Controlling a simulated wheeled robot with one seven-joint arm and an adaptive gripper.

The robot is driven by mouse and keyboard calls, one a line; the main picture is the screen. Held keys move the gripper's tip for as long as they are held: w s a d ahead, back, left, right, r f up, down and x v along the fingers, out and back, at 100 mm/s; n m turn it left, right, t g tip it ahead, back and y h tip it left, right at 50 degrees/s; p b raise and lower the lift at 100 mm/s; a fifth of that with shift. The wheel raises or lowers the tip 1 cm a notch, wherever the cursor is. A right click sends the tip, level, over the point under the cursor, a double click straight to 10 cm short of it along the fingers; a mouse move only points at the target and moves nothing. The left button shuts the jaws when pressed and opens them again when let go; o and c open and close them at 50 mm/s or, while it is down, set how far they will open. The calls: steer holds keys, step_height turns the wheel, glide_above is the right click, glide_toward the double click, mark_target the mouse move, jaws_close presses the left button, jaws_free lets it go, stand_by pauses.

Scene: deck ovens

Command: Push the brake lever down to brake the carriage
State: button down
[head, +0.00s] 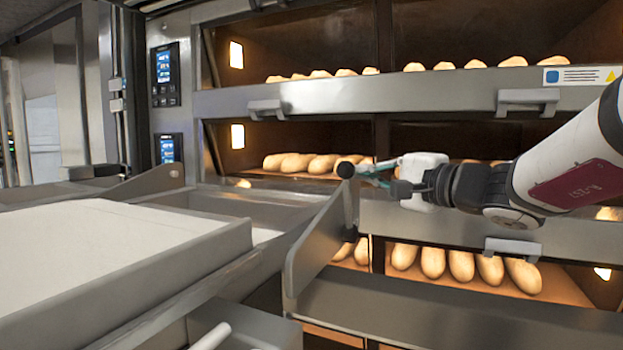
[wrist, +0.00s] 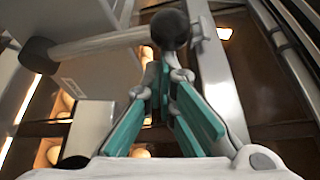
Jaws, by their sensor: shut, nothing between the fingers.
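The brake lever's black ball knob (head: 346,170) shows in the middle of the head view, by the upper end of a grey metal side plate. In the wrist view the dark knob (wrist: 170,28) is at the top centre, just beyond my fingertips. A pale rod (wrist: 100,43) runs from near the knob to a dark round end at the left; I cannot tell for sure that it is the lever's shaft. My gripper (head: 370,176) comes in from the right, its teal-padded fingers (wrist: 163,75) shut and empty. I cannot tell whether the fingertips touch the knob.
Deck ovens with loaves stand behind, with steel door handles (head: 530,98) on their fronts. A pale-topped loader (head: 100,250) fills the left. The grey side plate (head: 315,245) rises below the knob, and a flat dark steel surface (head: 430,315) lies at the lower right.

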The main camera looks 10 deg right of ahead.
steer(key=shift+a+f+b, duration=0.1)
steer(key=shift+b, duration=0.2)
steer(key=s+a+f+n+t+y+b, duration=0.1)
steer(key=s+a+f+n+y+b, duration=0.2)
steer(key=b, duration=3)
steer(key=shift+s+a+f+n+t+y+b, duration=0.35)
steer(key=shift+s+a+f+n, duration=1.05)
steer(key=shift+s+n, duration=1.4)
steer(key=shift+w+f, duration=0.1)
steer(key=shift+w, duration=0.15)
step_height(320, 180, up, 4)
steer(key=w+d+p, duration=0.1)
steer(key=d+p, duration=0.1)
steer(key=v, duration=0.3)
steer(key=f+v, duration=0.1)
steer(key=v, duration=0.5)
steer(key=shift+w+d+f, duration=0.15)
steer(key=shift+d+f, duration=0.15)
steer(key=shift+d, duration=0.1)
steer(key=shift+d, duration=0.1)
